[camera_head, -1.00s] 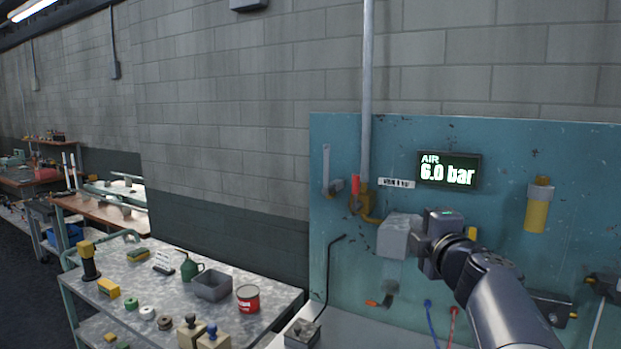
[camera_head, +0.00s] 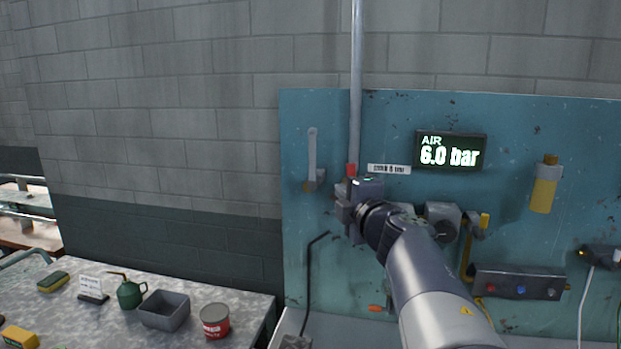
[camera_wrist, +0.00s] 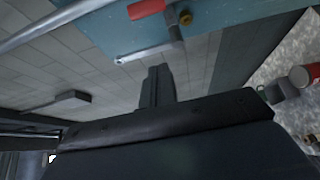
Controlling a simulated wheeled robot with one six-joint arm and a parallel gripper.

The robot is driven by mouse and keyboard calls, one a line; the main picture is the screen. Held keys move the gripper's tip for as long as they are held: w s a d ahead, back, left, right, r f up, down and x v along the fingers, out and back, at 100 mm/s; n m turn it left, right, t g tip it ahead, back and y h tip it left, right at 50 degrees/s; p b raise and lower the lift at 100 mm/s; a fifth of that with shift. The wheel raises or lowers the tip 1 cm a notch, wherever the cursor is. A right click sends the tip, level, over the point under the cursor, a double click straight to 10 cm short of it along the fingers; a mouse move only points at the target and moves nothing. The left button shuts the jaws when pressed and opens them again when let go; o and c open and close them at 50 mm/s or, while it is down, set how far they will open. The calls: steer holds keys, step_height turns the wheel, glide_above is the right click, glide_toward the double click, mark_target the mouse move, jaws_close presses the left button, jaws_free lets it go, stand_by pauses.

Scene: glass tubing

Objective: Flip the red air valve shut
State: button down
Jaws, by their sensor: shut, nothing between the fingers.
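The red air valve handle (camera_head: 351,170) shows just above my gripper at the foot of the vertical pipe, on the teal panel. It stands upright in the head view. The brass valve body below it is hidden behind my gripper. My gripper (camera_head: 346,207) is shut and empty, in front of the valve. In the wrist view, the red handle (camera_wrist: 147,8) is at the top edge, apart from the shut fingers of my gripper (camera_wrist: 157,75). The head view cannot show whether my gripper touches the valve. The display (camera_head: 450,151) reads AIR 6.0 bar.
A grey lever (camera_head: 312,150) hangs left of the valve, and a small label (camera_head: 389,169) is to its right. The vertical pipe (camera_head: 356,65) rises above. A black bent rod (camera_head: 309,275) stands below left. A cart (camera_head: 70,310) with several items is at the lower left.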

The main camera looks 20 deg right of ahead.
steer(key=w+d+p, duration=0.1)
steer(key=w+d, duration=0.3)
steer(key=w, duration=0.4)
steer(key=shift+w+d, duration=0.15)
steer(key=shift+w, duration=0.05)
stand_by(0.4)
steer(key=shift+s+d+m+t+b, duration=0.25)
steer(key=shift+d+m+t+b, duration=0.25)
steer(key=shift+b, duration=0.45)
steer(key=s+d+f+m+t+h+b, duration=0.1)
steer(key=m+h+b, duration=0.3)
steer(key=m+b, duration=0.5)
steer(key=s+d+f+m+t+h+b, duration=0.1)
steer(key=d+f+m+h+b, duration=0.3)
steer(key=m+b, duration=0.5)
steer(key=s+h+b, duration=0.1)
steer(key=b, duration=0.6)
steer(key=shift+s+d+m+h, duration=0.25)
steer(key=shift+s+m+h, duration=0.05)
steer(key=shift+s, duration=0.1)
steer(key=shift+s+d+f+b, duration=0.1)
steer(key=shift+f+b, duration=0.35)
steer(key=shift+b, duration=0.55)
